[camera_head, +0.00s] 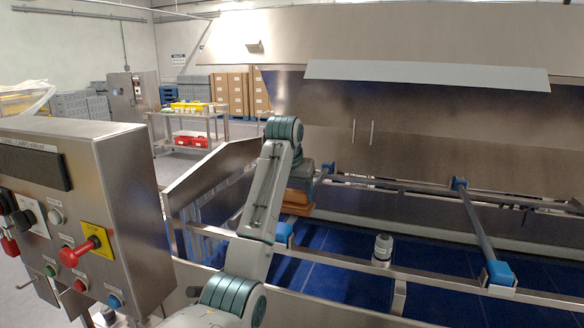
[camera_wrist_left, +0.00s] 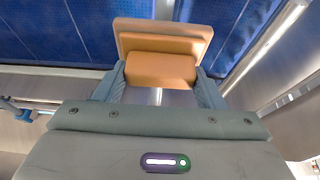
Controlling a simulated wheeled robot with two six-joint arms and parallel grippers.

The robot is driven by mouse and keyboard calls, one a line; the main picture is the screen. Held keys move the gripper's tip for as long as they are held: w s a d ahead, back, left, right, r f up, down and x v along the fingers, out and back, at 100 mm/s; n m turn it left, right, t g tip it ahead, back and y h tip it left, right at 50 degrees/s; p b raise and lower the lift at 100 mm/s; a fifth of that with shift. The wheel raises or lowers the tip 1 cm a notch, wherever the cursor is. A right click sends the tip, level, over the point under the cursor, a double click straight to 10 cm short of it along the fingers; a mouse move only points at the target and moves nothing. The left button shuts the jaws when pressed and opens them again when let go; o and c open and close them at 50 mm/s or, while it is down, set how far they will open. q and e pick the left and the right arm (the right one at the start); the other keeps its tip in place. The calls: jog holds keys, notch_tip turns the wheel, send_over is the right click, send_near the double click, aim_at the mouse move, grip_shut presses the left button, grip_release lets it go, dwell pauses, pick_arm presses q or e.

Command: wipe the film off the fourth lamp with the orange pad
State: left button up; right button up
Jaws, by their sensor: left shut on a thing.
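My left gripper (camera_head: 301,186) is partly hidden behind my own arm in the head view, above the blue belt. It is shut on the orange pad (camera_head: 298,204). In the left wrist view the gripper (camera_wrist_left: 160,78) has one finger on each side of the pad's block, and the pad's wider plate (camera_wrist_left: 163,28) lies beyond it. A tube with blue end brackets (camera_head: 480,225) spans the rails right of the pad; whether it is the fourth lamp I cannot tell. No film can be made out. My right gripper is not in view.
A control box (camera_head: 128,180) with a red knob stands close on the left. Steel rails (camera_head: 340,264) run above the blue belt (camera_head: 340,285), with a small grey cylinder (camera_head: 383,247) at the near rail. A raised steel hood (camera_head: 400,35) hangs behind.

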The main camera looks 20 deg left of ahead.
pick_arm(q)
jog(key=shift+v, duration=1.25)
jog(key=shift+w+r, duration=0.55)
jog(key=shift+r, duration=0.2)
jog(key=shift+w+r, duration=0.1)
jog(key=shift+r, duration=0.25)
jog(key=shift+w+v, duration=0.15)
jog(key=shift+v, duration=0.7)
jog(key=shift+w+v, duration=0.15)
jog(key=shift+v, duration=0.7)
jog(key=shift+w+d+r, duration=0.1)
jog(key=shift+w, duration=0.05)
